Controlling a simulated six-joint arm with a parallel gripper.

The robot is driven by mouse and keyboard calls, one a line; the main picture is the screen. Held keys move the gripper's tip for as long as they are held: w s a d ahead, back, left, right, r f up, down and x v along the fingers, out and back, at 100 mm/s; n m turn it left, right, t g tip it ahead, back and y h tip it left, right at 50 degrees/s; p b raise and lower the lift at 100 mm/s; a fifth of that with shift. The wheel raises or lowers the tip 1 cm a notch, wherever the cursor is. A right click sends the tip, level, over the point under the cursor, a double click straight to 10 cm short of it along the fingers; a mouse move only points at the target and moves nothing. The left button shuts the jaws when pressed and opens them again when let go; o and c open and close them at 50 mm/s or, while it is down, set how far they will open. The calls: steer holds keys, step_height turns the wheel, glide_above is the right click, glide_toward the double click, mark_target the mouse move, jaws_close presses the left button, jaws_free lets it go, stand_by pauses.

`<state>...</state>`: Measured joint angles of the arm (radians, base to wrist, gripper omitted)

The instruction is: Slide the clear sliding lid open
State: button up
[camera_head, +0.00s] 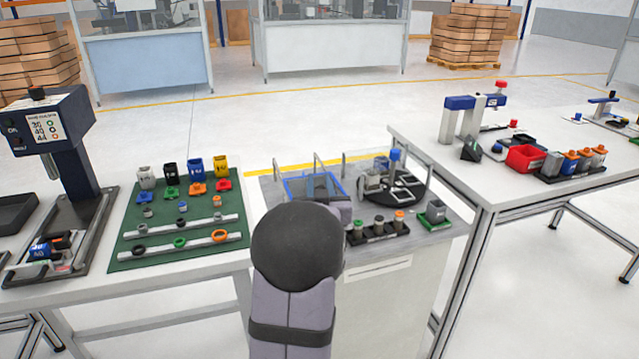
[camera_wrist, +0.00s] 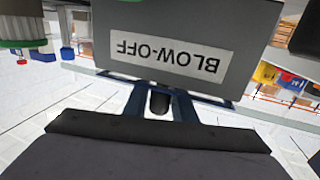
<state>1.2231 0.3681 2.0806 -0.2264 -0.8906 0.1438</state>
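A blue-framed box (camera_head: 290,187) stands on the grey station near the middle of the head view. Its top looks see-through, but I cannot make out the clear lid's edges or how far open it is. My arm covers the station's near side, so my gripper's fingertips are hidden in the head view. In the wrist view, dark blue bars (camera_wrist: 186,108) and a dark rounded piece (camera_wrist: 159,103) show in front of my wrist. I cannot tell whether these are gripper fingers or station parts, nor whether anything is held.
A grey panel (camera_wrist: 240,45) labelled "BLOW-OFF", upside down, fills the upper wrist view. On the station, a black round table (camera_head: 410,203) and a row of small holders (camera_head: 378,229) stand to the right. A green mat (camera_head: 128,232) with parts lies left.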

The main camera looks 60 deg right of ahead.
mark_target(315, 182)
jaws_close()
steer(key=shift+w+d+b, duration=0.35)
steer(key=shift+w+d, duration=1.25)
steer(key=shift+o, duration=2.4)
jaws_free()
steer(key=shift+b+v, duration=0.35)
steer(key=shift+v, duration=3.35)
